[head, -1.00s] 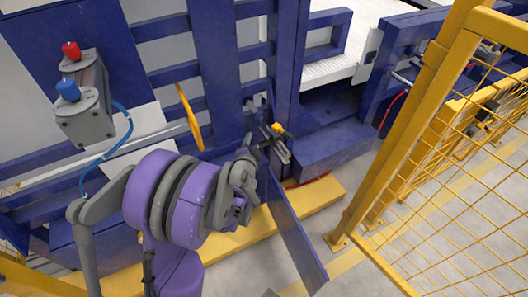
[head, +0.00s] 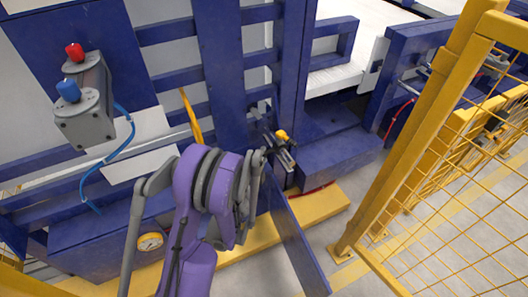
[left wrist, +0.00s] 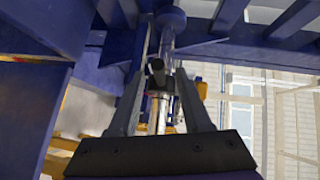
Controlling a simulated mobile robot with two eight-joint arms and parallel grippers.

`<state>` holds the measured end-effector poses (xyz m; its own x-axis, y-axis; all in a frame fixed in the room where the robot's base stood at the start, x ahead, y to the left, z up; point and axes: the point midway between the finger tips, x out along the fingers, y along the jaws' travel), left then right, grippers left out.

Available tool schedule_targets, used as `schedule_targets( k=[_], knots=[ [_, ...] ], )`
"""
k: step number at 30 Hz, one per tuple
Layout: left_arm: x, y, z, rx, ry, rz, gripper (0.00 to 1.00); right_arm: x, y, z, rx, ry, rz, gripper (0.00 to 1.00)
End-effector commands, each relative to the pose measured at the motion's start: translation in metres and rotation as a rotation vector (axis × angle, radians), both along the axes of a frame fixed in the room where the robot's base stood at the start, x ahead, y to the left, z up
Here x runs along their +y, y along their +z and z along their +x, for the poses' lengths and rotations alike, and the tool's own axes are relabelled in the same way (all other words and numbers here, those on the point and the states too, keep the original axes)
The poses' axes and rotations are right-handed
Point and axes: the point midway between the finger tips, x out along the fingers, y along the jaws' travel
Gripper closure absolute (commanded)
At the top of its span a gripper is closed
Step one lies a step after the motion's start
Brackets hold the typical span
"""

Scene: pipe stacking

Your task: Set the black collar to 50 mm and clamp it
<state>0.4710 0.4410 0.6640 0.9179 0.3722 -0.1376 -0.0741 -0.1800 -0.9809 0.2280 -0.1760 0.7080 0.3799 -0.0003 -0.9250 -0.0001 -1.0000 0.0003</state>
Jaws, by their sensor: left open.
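A black part (left wrist: 157,74), likely the black collar, sits around an upright metal rod (left wrist: 165,48) in the left wrist view. Its scale setting cannot be read. My left gripper (left wrist: 163,85) is open, and its two grey fingers stand either side of the dark part and rod. I cannot tell if they touch it. In the head view a dark clamp-like part with a yellow knob (head: 282,135) sits by the blue frame, just right of my left wrist. The fingertips are hard to make out there. My right gripper is not in view.
A blue frame (head: 218,60) stands behind my arm. A grey box with red and blue buttons (head: 88,115) is at the upper left. A gauge (head: 150,242) shows low left. A blue plate (head: 298,240) juts forward below the clamp. Yellow mesh fencing (head: 455,190) bounds the right.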

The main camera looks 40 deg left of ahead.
Motion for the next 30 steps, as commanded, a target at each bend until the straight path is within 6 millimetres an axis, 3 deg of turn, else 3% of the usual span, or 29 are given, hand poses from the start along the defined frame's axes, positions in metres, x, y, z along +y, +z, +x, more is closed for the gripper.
schedule_targets(
  k=[6,16,24,30],
  knots=[
    [0.009,-0.004,0.021,0.001,0.000,0.000,0.52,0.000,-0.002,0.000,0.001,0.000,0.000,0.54],
    [0.010,-0.004,0.025,0.001,0.000,0.000,0.52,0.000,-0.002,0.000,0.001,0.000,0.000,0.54],
    [0.010,-0.004,0.024,0.000,0.001,0.000,0.98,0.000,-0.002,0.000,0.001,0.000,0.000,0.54],
    [0.010,-0.004,0.024,0.001,0.001,0.000,1.00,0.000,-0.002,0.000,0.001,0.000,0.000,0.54]
  ],
)
